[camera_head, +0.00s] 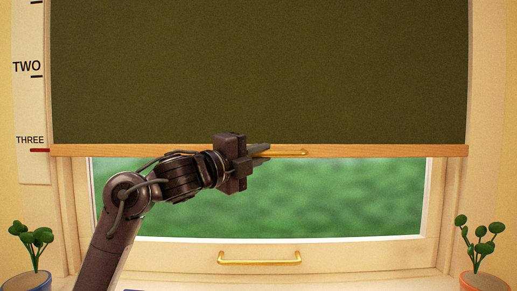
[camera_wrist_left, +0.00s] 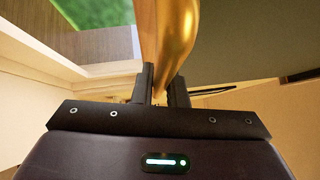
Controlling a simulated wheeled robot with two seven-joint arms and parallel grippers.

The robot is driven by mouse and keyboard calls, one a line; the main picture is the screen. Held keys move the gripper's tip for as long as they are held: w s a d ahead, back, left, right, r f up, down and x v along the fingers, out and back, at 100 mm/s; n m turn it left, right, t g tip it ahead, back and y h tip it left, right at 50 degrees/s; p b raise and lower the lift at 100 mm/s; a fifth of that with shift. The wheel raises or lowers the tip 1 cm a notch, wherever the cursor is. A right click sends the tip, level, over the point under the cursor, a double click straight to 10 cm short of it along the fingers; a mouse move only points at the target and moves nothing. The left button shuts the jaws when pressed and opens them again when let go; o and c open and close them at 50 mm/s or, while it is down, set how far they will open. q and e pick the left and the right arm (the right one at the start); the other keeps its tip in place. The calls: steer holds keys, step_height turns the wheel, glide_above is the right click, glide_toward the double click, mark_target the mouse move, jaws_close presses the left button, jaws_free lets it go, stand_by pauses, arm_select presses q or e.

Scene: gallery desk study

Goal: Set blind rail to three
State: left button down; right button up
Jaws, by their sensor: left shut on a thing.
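The dark olive blind (camera_head: 260,70) hangs over the window, with a wooden rail (camera_head: 390,151) along its lower edge. The rail lies level with the red mark (camera_head: 39,150) beside the word THREE on the white scale strip (camera_head: 30,110) at the left. A brass handle (camera_head: 290,153) sits at the middle of the rail. My left gripper (camera_head: 262,151) is shut on this handle. In the left wrist view the handle (camera_wrist_left: 167,35) runs between the two dark fingers (camera_wrist_left: 161,85). My right gripper is not in view.
Below the rail, green blurred scenery shows through the window glass (camera_head: 320,200). A second brass handle (camera_head: 260,261) is on the lower window frame. Potted plants stand at the left (camera_head: 34,240) and right (camera_head: 481,240) edges. The space between them is mostly clear apart from my arm.

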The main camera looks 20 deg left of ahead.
arm_select(q)
steer(key=shift+f, duration=0.35)
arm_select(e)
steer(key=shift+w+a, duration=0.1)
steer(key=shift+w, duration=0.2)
arm_select(q)
steer(key=c, duration=1.5)
jaws_free()
steer(key=shift+w, duration=0.1)
steer(key=shift+o, duration=0.2)
steer(key=shift+s+a, duration=0.15)
steer(key=shift+s, duration=0.15)
steer(key=b+v, duration=0.1)
steer(key=v, duration=0.6)
steer(key=shift+b, duration=0.3)
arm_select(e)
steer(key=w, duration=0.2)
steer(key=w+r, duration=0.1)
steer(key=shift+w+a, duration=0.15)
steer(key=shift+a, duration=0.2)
arm_select(q)
steer(key=shift+s, duration=0.1)
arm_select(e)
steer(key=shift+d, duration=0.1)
